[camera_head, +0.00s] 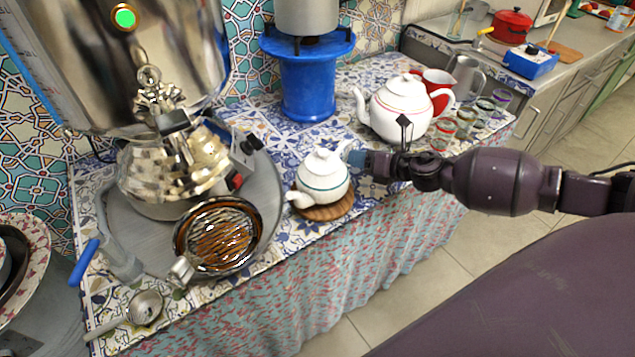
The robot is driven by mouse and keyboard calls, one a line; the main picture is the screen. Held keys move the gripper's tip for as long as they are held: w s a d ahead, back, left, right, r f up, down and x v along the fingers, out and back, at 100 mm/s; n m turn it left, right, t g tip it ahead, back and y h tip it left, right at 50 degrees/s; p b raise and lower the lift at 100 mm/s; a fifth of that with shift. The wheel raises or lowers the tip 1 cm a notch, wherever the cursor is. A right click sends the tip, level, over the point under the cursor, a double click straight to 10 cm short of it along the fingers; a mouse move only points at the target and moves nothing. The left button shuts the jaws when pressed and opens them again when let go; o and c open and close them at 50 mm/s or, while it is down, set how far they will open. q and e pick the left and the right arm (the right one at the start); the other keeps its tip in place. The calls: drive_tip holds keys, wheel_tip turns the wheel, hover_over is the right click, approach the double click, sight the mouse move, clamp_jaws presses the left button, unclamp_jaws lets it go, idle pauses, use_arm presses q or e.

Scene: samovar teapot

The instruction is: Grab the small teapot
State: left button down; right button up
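The small teapot (322,180) is white with a thin green band. It stands upright on a round wooden trivet (338,208) near the front edge of the tiled counter, with its spout to the left. My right arm comes in from the right. My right gripper (357,160) is at the teapot's right side, by its handle. I cannot tell whether the fingers touch the handle or whether they are open or shut, because they are small and overlap the teapot's edge. My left gripper is not in view.
A blue stove (308,85) stands behind. A larger white teapot (398,108) and several glasses (465,122) are behind my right arm.

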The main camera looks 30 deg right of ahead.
drive_tip(key=shift+b+x, duration=0.3)
drive_tip(key=shift+x, duration=1.65)
drive_tip(key=shift+d, duration=0.1)
drive_tip(key=shift+r, duration=0.1)
clamp_jaws()
